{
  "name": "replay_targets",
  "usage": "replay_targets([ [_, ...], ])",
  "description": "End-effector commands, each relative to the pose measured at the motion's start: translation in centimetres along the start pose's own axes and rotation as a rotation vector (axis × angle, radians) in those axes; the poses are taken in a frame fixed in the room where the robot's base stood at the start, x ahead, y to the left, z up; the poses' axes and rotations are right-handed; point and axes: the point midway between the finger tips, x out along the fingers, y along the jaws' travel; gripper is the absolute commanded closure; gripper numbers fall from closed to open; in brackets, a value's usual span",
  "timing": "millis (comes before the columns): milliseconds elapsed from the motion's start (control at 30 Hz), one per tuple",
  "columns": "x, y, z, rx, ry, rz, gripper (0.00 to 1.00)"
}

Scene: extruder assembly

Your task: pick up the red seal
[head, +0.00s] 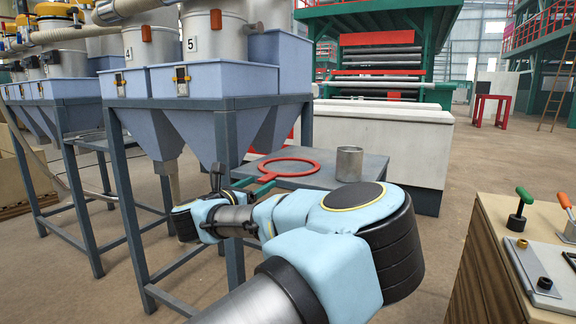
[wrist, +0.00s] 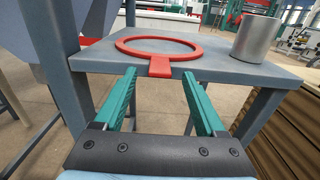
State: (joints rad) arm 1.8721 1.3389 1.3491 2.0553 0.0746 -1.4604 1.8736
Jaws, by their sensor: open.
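The red seal is a flat ring with a short tab (wrist: 160,66), lying on a grey table (wrist: 232,72). In the head view the red seal (head: 286,174) shows with its tab towards my gripper. My gripper (wrist: 160,82) is open and empty, with green fingers reaching towards the tab. In the wrist view the tab lies between and just beyond the fingertips; I cannot tell whether they touch it. In the head view my gripper (head: 252,186) is at the table's near left edge, partly hidden by my arm.
A grey metal cup (wrist: 257,38) stands on the table right of the seal; it also shows in the head view (head: 349,164). A grey frame post (head: 229,150) of the hopper stand rises close left of the table. A control box with levers (head: 517,210) is at the right.

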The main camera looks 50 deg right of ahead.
Motion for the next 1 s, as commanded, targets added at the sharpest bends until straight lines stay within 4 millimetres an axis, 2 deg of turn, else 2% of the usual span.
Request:
replay_targets([
  [167,1.9,-0.1,0.1,0.000,0.000,-0.001,0.28],
  [433,2.1,0.0,0.0,0.000,0.000,0.000,0.29],
  [1000,2.1,0.0,0.0,0.000,0.000,0.000,0.93],
])
